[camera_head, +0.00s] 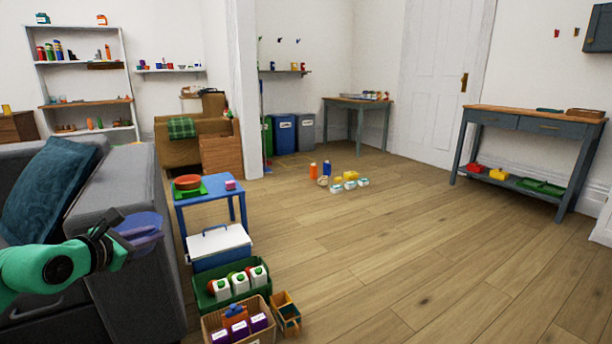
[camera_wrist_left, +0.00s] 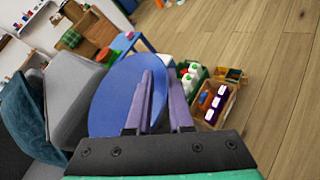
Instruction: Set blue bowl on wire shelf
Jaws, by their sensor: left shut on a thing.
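My left gripper (camera_head: 128,230) is shut on the blue bowl (camera_head: 145,224), holding it in the air in front of the grey sofa arm. In the left wrist view the bowl (camera_wrist_left: 112,95) is seen tilted, its round face beside the purple-grey fingers of the gripper (camera_wrist_left: 160,98). The fingers hide part of its right side. A white shelf unit (camera_head: 83,64) with several levels stands at the back left; I cannot tell whether it is the wire shelf. My right gripper is not in view.
A grey sofa (camera_head: 135,265) is close beside my left arm. A blue side table (camera_head: 215,189), a white-lidded cooler (camera_head: 218,241), a green crate (camera_head: 210,303) and a basket (camera_head: 262,338) stand to its right. Wooden floor (camera_head: 400,260) is clear at the centre and right.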

